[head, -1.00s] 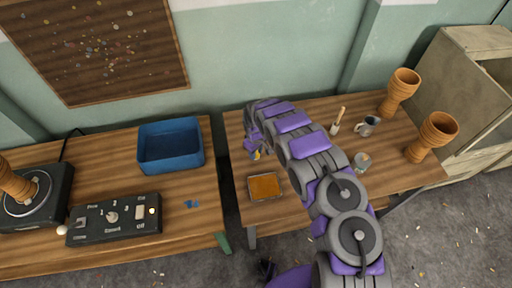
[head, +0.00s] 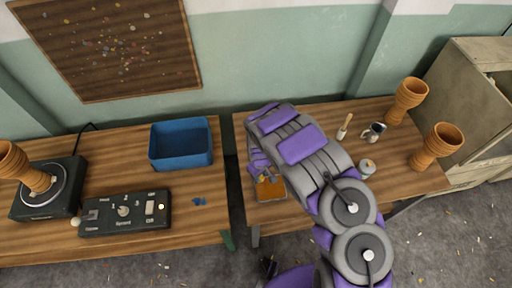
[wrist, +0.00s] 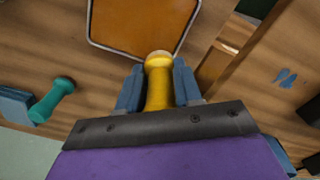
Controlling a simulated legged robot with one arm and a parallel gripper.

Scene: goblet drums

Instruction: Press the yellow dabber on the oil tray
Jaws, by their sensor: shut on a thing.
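The yellow dabber (wrist: 158,85) is held between the two blue fingers of my gripper (wrist: 159,84) in the wrist view. Its pale rounded end points toward the oil tray (wrist: 135,48), a shallow tray with orange-brown oil. In the wrist view the dabber's end overlaps the tray's near rim; I cannot tell whether it touches. In the head view my gripper (head: 266,180) is low over the back edge of the oil tray (head: 272,194), and my arm hides most of the dabber.
A teal dabber (wrist: 52,100) lies on the table in the wrist view. On the left table are a blue bin (head: 181,160) and a control box (head: 125,214).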

